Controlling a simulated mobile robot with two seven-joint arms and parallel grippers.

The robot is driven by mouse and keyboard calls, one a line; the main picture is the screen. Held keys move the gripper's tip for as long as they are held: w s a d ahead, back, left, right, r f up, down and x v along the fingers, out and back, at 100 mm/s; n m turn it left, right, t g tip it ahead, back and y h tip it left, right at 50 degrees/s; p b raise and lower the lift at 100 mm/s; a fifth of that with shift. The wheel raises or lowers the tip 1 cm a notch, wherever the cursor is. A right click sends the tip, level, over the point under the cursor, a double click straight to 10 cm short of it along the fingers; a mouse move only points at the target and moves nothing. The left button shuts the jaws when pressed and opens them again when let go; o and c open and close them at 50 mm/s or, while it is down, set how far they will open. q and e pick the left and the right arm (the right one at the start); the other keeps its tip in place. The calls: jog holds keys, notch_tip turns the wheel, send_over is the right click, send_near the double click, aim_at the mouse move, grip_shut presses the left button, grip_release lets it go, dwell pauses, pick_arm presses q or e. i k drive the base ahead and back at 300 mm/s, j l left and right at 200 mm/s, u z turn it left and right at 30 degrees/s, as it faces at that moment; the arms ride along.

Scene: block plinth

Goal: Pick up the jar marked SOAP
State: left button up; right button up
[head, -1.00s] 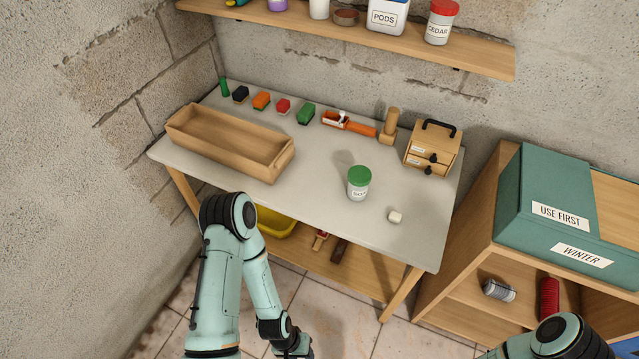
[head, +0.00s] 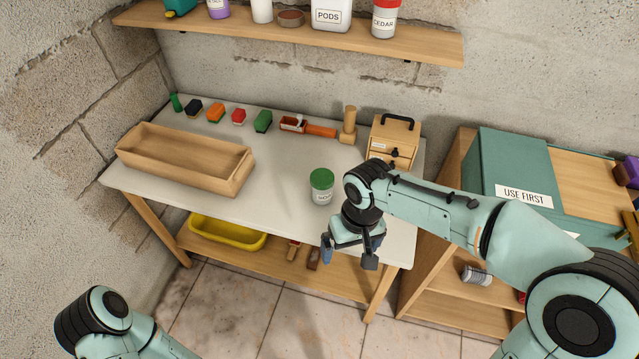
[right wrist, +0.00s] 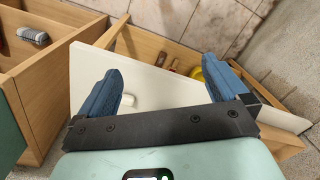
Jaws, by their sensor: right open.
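The jar (head: 321,187) has a green lid and a pale body with a dark-lettered label that appears to read SOAP. It stands upright on the grey-white table (head: 285,206), right of its middle. My right gripper (head: 348,257) is open and empty, fingers downward, at the table's front edge, to the right of and nearer than the jar, not touching it. In the right wrist view the open fingers (right wrist: 162,72) show over the table edge; the jar is not seen there. My left gripper is out of view; only part of that arm shows at the lower left.
A wooden tray (head: 133,158) lies left of the jar. Several small blocks and brushes line the table's back. A small drawer box (head: 388,134) stands behind my right arm. A wall shelf (head: 300,33) hangs above.

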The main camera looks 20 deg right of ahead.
aim_at(320, 198)
jog(key=i, duration=0.9)
